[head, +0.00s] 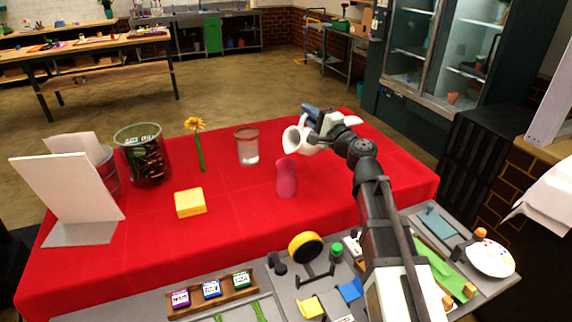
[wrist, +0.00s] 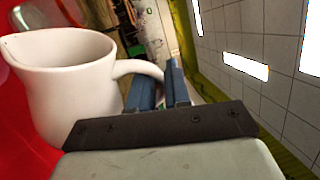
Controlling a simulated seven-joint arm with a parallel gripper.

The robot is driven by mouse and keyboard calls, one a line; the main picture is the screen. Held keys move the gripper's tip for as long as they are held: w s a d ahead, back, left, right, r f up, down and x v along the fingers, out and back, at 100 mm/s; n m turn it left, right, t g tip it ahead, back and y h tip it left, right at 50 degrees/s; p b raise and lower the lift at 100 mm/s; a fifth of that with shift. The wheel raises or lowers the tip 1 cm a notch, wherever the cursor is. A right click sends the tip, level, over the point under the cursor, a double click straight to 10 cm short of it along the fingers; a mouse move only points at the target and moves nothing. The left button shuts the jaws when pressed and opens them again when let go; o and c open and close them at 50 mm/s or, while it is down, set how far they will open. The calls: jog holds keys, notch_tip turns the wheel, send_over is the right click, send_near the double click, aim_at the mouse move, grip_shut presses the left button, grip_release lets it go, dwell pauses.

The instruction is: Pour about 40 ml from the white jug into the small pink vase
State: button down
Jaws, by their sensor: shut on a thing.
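The white jug (head: 297,140) is in my gripper (head: 318,117), held tilted above the red table with its mouth to the left. In the wrist view the jug (wrist: 72,85) is at the left, and its handle runs to the blue fingers of my gripper (wrist: 160,88), which are shut on it. The small pink vase (head: 286,178) stands upright on the table, below and slightly left of the jug's mouth. The jug and vase look apart. No stream of water shows, and the water inside the jug is hidden.
A glass (head: 247,146) with clear contents stands left of the jug. A yellow flower (head: 196,140), a yellow block (head: 190,202) and a dark glass container (head: 143,155) are farther left. A grey tool tray (head: 285,290) lies in front. The red tablecloth (head: 235,220) is clear before the vase.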

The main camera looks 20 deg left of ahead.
jog(key=shift+s+a+f+n+y, duration=0.2)
jog(key=shift+s+a+n+y, duration=0.15)
jog(key=shift+s+n, duration=0.45)
dwell(0.4)
jog(key=shift+s+a+r+n, duration=0.25)
jog(key=shift+s+r+n, duration=0.1)
jog(key=shift+n, duration=0.45)
jog(key=shift+w+g, duration=0.2)
jog(key=shift+g, duration=0.2)
jog(key=shift+w+d+r+n, duration=0.1)
jog(key=shift+w+d+n, duration=0.1)
jog(key=shift+w+n, duration=0.1)
dwell(0.5)
jog(key=shift+s+a+r+n, duration=0.15)
jog(key=shift+s+n, duration=0.15)
jog(key=shift+n, duration=0.15)
jog(key=shift+s+a+r+n, duration=0.15)
jog(key=shift+s+n, duration=0.1)
jog(key=shift+n, duration=0.2)
dwell(1.3)
jog(key=w+m, duration=0.1)
jog(key=w+d+f+m, duration=0.1)
jog(key=m, duration=0.1)
jog(key=shift+w+d+f, duration=0.2)
jog(key=shift+w+d, duration=0.05)
jog(key=shift+w, duration=0.15)
jog(key=shift+w+d+m+t, duration=0.2)
jog(key=shift+m+t, duration=0.1)
jog(key=shift+m, duration=0.4)
